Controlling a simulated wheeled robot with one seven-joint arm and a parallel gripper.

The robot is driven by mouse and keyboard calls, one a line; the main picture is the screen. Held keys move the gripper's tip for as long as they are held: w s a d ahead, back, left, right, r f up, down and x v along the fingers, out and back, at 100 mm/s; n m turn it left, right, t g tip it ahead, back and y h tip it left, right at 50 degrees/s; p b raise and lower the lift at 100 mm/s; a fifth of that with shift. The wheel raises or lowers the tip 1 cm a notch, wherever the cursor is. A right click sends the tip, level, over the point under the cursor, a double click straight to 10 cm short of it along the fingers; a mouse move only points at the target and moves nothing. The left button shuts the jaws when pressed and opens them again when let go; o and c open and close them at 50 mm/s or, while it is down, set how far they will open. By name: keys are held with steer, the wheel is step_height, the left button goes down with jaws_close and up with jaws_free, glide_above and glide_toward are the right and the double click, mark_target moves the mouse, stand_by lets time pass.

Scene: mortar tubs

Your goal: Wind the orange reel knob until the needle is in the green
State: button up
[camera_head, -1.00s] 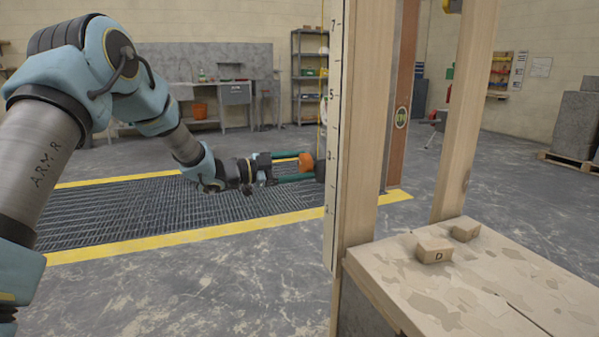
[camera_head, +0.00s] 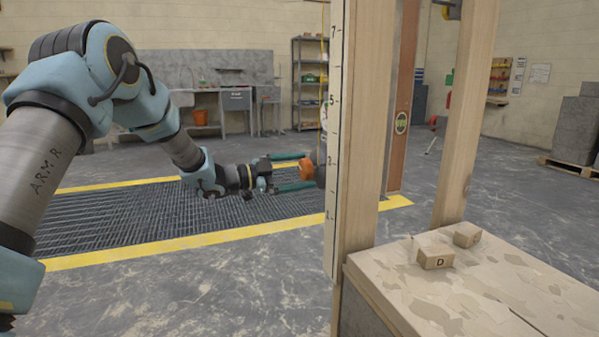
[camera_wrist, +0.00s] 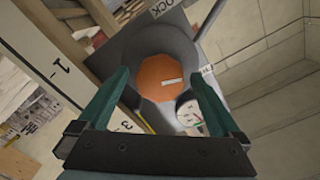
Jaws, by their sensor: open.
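The orange reel knob (camera_head: 306,167) sticks out beside the ruled post in the head view. It fills the middle of the wrist view (camera_wrist: 158,72), round, with a pale bar mark on its face, on a dark grey round reel (camera_wrist: 178,45). My gripper (camera_head: 310,169) is open, its two green fingers on either side of the knob. In the wrist view the fingertips (camera_wrist: 160,76) flank the knob with small gaps; contact is not visible. A small white dial (camera_wrist: 187,112) sits below right of the knob, partly behind the right finger. Its needle reading is unclear.
A ruled white board (camera_head: 335,130) on a wooden post stands close right of the gripper. A floor grating (camera_head: 130,225) with yellow edges lies below the arm.

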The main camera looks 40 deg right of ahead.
steer(key=v, duration=1)
steer(key=shift+w+a, duration=0.15)
steer(key=shift+a, duration=0.25)
steer(key=shift+w, duration=0.1)
